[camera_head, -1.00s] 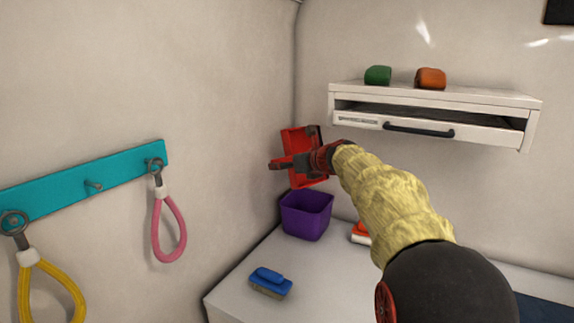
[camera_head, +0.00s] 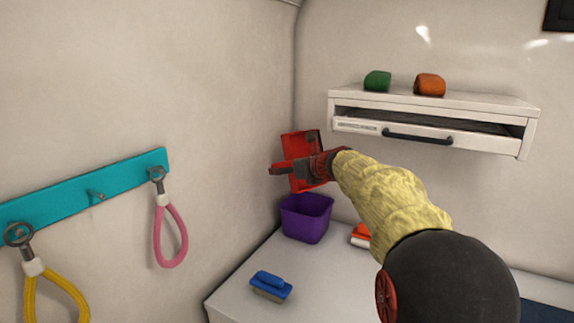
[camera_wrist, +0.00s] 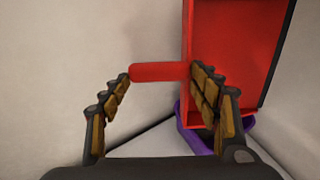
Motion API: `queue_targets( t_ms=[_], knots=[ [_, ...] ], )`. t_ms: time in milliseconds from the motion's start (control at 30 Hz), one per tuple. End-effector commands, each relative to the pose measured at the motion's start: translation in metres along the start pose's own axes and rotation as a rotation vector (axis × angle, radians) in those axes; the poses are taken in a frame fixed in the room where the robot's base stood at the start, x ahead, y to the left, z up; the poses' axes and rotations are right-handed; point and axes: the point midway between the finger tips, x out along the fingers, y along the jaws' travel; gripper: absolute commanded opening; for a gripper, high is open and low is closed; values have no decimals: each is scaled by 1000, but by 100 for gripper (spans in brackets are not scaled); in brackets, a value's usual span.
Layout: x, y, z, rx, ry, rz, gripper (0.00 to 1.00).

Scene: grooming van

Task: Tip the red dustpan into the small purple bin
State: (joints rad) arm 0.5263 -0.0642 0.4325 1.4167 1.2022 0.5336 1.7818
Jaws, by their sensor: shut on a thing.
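The red dustpan (camera_head: 296,146) is held up above the small purple bin (camera_head: 306,218), its pan tilted steeply. In the wrist view the red handle (camera_wrist: 160,72) lies between the fingers, and the red pan (camera_wrist: 232,62) stands to the right. My gripper (camera_head: 290,167) is shut on the handle; it also shows in the wrist view (camera_wrist: 160,85). The bin stands upright on the counter in the corner, and part of its purple rim (camera_wrist: 188,138) shows below the pan in the wrist view. I cannot see into the bin or tell what the pan holds.
A blue brush (camera_head: 271,285) and an orange-and-white item (camera_head: 361,236) lie on the white counter (camera_head: 318,285). A white drawer unit (camera_head: 480,135) hangs at right, with green and orange items on top. A teal rack (camera_head: 70,195) with pink and yellow loops is at left.

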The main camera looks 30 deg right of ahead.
Motion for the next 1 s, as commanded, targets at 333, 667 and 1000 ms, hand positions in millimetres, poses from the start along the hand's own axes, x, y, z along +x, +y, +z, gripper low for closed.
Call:
queue_targets(
  t_ms=[333, 667, 1000],
  knots=[
    [-1, 0, 5, 0, 24, -1, 36],
    [0, 0, 8, 0, 69, -1, 36],
    [-1, 0, 12, -1, 114, -2, 36]
  ],
)
